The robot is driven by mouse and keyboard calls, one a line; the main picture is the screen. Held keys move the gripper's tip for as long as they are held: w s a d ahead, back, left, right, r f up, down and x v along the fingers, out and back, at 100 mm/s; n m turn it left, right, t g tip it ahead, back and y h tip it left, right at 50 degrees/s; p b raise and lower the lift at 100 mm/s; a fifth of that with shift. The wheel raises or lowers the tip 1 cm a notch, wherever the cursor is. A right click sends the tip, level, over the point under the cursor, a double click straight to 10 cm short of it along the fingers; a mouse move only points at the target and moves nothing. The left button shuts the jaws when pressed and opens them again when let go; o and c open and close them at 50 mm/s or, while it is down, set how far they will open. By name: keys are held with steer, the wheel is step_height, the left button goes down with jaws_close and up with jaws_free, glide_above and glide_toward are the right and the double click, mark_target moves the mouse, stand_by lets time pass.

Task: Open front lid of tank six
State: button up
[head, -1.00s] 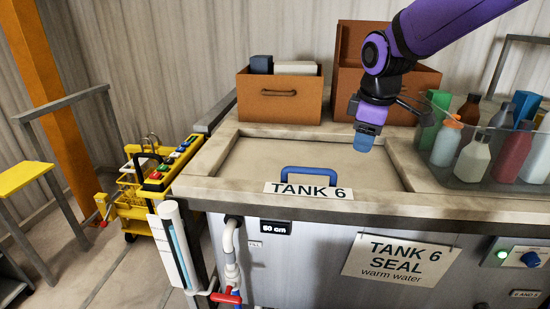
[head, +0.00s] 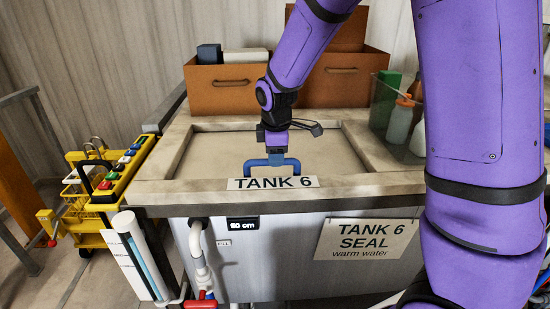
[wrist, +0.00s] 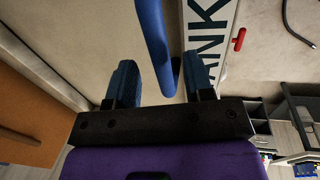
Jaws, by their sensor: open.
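The front lid (head: 215,155) of tank six is a flat beige panel, lying shut in the tank's top. Its blue handle (head: 250,169) stands near the front edge, behind the "TANK 6" label (head: 272,183). My gripper (head: 276,157) points down at the handle and hides its middle. In the wrist view my gripper (wrist: 160,78) has its two fingers apart, with the blue handle (wrist: 155,45) between them, closer to the right finger. I cannot tell whether either finger touches it.
Brown boxes (head: 226,95) stand behind the lid. A clear bin with bottles (head: 400,120) is at the right, partly behind my arm. A yellow cart (head: 85,205) stands at the left. The tank's front has a white pipe (head: 197,245) and a "TANK 6 SEAL" sign (head: 365,240).

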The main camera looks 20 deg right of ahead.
steer(key=shift+w+d+f, duration=0.1)
steer(key=shift+w+f, duration=0.05)
steer(key=shift+f, duration=0.85)
